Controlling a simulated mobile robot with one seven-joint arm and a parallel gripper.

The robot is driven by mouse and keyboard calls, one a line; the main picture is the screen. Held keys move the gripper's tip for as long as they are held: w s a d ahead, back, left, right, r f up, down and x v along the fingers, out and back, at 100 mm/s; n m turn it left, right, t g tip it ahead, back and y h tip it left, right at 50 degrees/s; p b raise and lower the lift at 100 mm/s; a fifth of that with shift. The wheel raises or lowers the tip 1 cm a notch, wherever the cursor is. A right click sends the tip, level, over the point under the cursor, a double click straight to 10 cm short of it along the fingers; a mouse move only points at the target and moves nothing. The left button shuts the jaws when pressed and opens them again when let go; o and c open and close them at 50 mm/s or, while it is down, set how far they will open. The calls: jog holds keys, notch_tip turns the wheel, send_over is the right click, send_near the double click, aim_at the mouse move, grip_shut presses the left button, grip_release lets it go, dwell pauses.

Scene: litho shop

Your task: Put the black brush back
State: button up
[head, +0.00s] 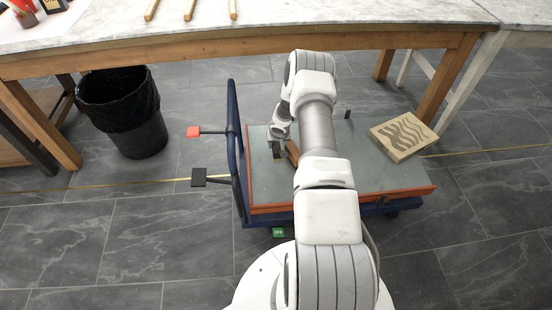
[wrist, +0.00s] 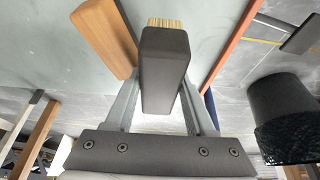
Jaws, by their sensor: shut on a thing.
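The black brush (wrist: 165,75) is between the fingers of my gripper (wrist: 160,92) in the wrist view. Its pale bristles (wrist: 163,22) point away from the palm, towards the cart top. In the head view my gripper (head: 277,142) is over the left part of the cart's grey-green top (head: 370,165), shut on the brush, which shows only as a small dark patch. I cannot tell whether the bristles touch the top. A brown wooden block (wrist: 104,36) is close beside the brush, left of it in the wrist view; part of it (head: 292,152) shows in the head view.
A blue handle (head: 235,155) rises at the cart's left end, with a red square (head: 193,131) and a black square (head: 198,177) sticking out leftward. A wave-patterned block (head: 403,137) lies on the cart's right end. A black bin (head: 122,110) stands left. A workbench (head: 280,45) runs behind.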

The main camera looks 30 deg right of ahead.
jog(key=shift+f+b, duration=0.8)
jog(key=shift+f, duration=1.95)
jog(key=shift+f, duration=0.2)
jog(key=o, duration=0.9)
jog(key=shift+r, duration=0.1)
